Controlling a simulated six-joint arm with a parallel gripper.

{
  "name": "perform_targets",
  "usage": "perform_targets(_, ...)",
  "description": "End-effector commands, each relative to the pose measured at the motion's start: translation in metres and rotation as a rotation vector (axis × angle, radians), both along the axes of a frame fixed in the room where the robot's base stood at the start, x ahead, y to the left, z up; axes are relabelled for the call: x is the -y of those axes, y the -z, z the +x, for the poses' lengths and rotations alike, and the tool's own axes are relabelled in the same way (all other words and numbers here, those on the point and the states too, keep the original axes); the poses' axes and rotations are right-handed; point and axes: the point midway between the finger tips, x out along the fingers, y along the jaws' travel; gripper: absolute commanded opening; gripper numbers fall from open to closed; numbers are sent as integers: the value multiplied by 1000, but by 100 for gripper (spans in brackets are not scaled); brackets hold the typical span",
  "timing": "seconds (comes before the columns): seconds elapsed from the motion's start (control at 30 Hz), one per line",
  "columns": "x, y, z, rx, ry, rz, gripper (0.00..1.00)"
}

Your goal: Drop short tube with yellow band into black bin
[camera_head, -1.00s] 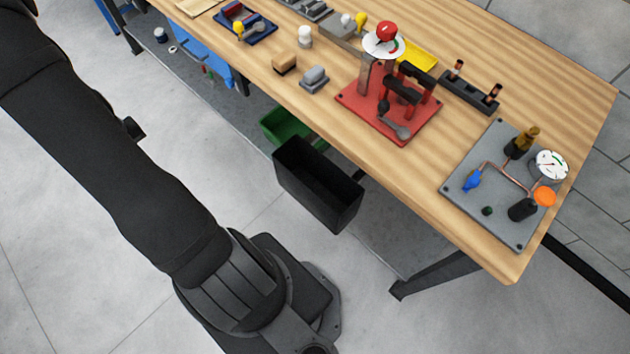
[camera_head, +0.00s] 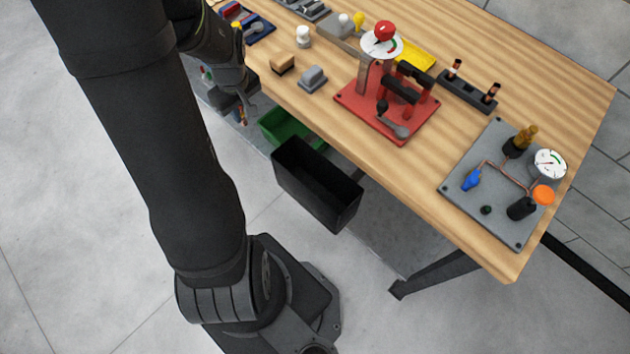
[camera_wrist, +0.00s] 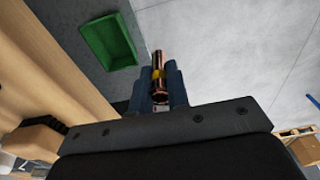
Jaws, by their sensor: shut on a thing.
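A short copper tube with a yellow band (camera_wrist: 158,58) is between the fingers of my gripper (camera_wrist: 159,84) in the wrist view. The gripper is shut on it, and the tube's far end sticks out past the fingertips. In the head view my gripper (camera_head: 240,108) hangs beside the table's near edge, left of the bins; the tube is too small to make out clearly there. The black bin (camera_head: 304,190) is below the table's near edge, to the right of my gripper and apart from it. Its opening faces up. It does not show in the wrist view.
A green bin (camera_head: 272,127) sits just behind the black bin; it also shows in the wrist view (camera_wrist: 88,42). The wooden table (camera_head: 390,165) holds a red press fixture (camera_head: 362,112), a grey gauge plate (camera_head: 480,205) and small blocks. Open floor lies in front of the black bin.

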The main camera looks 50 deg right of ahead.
Motion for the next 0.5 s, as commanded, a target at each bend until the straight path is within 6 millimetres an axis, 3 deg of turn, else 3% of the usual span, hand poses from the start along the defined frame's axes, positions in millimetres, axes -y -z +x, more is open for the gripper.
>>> perform_targets(0.2, 34, -17, -62, 5, 10, 2, 0)
perform_targets(0.5, 55, -36, -143, 16, 5, 6, 0)
